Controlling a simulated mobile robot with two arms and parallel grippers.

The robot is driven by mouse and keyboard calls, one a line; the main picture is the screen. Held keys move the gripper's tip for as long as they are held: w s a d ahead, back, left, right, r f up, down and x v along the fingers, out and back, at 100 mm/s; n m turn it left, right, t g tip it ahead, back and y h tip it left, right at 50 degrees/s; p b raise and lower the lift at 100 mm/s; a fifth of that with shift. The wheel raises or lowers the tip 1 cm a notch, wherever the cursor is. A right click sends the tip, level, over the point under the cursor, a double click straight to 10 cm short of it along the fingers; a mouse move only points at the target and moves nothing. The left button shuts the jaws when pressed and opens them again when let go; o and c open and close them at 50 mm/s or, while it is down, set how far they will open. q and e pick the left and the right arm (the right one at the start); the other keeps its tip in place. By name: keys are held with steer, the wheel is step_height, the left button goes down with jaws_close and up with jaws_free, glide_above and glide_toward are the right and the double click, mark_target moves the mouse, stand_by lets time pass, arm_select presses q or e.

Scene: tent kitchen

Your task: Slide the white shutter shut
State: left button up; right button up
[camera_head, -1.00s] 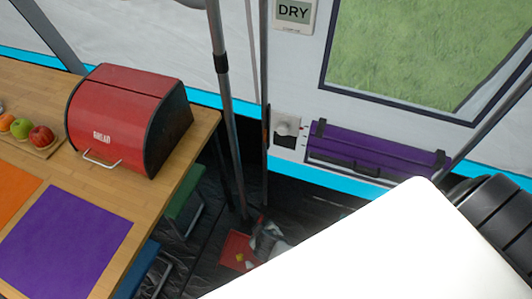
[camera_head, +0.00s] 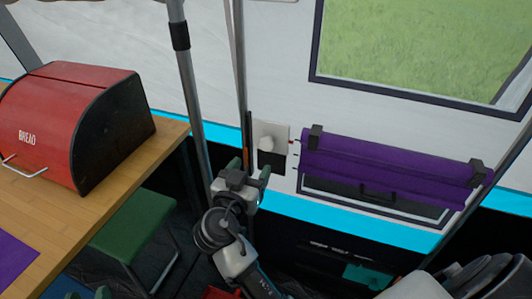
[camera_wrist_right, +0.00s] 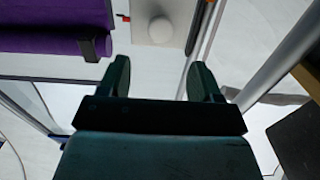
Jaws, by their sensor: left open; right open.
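The white shutter (camera_head: 280,130) is a small panel on the tent wall, left of the purple roller. It carries a round white knob (camera_head: 266,143), and a dark area shows directly below it. My right gripper (camera_head: 248,168) is open in front of and just below the shutter in the head view. In the right wrist view the knob (camera_wrist_right: 161,30) shows beyond the gap between the open, empty fingers (camera_wrist_right: 157,82), apart from them.
A purple roller (camera_head: 385,165) hangs right of the shutter. Metal poles (camera_head: 190,90) stand to its left. A wooden table (camera_head: 125,165) with a red bread box (camera_head: 60,110) is at left, with a green stool (camera_head: 135,220) beside it.

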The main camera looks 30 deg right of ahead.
mark_target(265, 146)
steer(key=x, duration=0.8)
steer(key=shift+w+d, duration=0.25)
steer(key=shift+w, duration=0.05)
steer(key=shift+b+x, duration=0.3)
steer(key=shift+x, duration=0.55)
arm_select(q)
steer(key=shift+w+d+r+t+h, duration=0.1)
steer(key=shift+d+r+t+h, duration=0.05)
steer(key=shift+r+t, duration=0.35)
steer(key=shift+w+d+r+t+h, duration=0.15)
steer(key=shift+r+t, duration=0.25)
steer(key=shift+r, duration=0.2)
arm_select(e)
jaws_close()
steer(key=shift+f, duration=0.15)
